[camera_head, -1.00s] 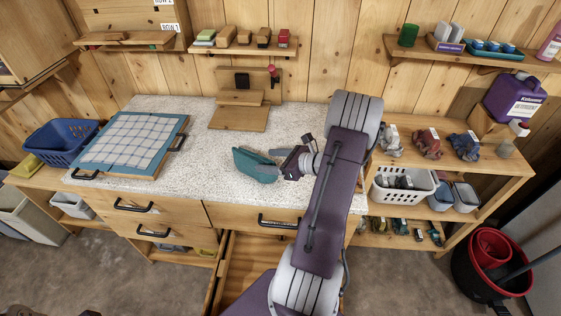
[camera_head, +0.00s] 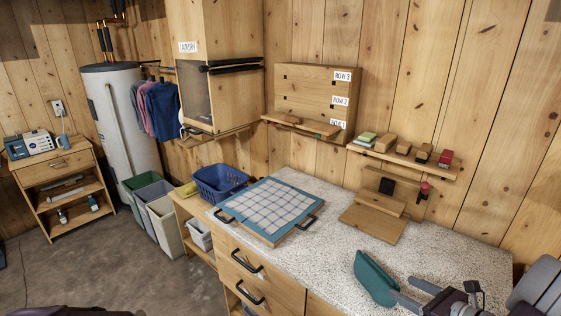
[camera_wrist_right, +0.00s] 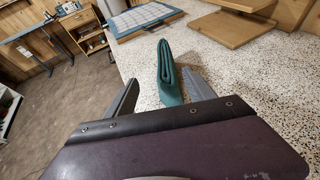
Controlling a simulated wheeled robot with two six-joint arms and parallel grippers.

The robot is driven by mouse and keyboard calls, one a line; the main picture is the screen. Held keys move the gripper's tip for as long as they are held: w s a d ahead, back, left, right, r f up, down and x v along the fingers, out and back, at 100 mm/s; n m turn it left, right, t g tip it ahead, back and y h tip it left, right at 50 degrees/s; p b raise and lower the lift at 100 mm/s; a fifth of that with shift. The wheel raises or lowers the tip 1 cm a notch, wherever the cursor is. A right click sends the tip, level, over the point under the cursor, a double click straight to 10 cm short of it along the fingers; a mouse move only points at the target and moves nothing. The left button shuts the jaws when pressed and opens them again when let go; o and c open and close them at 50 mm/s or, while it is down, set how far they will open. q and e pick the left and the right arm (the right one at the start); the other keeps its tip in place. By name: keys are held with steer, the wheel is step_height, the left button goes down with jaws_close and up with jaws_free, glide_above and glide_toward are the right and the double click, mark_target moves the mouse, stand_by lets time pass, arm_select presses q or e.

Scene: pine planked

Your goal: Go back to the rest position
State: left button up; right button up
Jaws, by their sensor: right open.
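My right gripper (camera_head: 408,292) is over the speckled worktop (camera_head: 455,262) at the lower right of the head view. Its jaws are open, and its two grey fingers also show in the right wrist view (camera_wrist_right: 153,92). A teal folded cloth-like piece (camera_head: 373,280) stands on edge at the fingertips. In the right wrist view the teal piece (camera_wrist_right: 168,72) shows between the fingers, nearer the right finger; I cannot tell whether it touches that finger. My left gripper is not in view.
A blue-edged board with a checked cloth (camera_head: 268,208) lies on the worktop's left part. A wooden stand (camera_head: 375,222) is behind the teal piece. A blue basket (camera_head: 220,183) and several bins (camera_head: 165,225) are farther left. Open floor (camera_head: 120,270) lies at lower left.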

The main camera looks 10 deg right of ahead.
steer(key=w+a+r+n+g+y, duration=0.1)
steer(key=w+a+r+n+y, duration=0.25)
steer(key=w+a, duration=0.4)
steer(key=s+a+n+g+y, duration=0.3)
steer(key=a+n+g, duration=0.35)
steer(key=a, duration=1.05)
steer(key=s+a+f+n+g+h, duration=0.2)
steer(key=s+a+n+g, duration=0.3)
steer(key=s+a+n, duration=0.35)
steer(key=s+f+n+g+h, duration=0.2)
steer(key=s+f+n+h, duration=0.25)
steer(key=s+n, duration=0.2)
steer(key=w+d+f+n+t+h, duration=0.1)
steer(key=w+d+n+t+h, duration=0.2)
steer(key=d+n, duration=0.4)
steer(key=shift+d+h, duration=0.4)
steer(key=shift+d, duration=0.05)
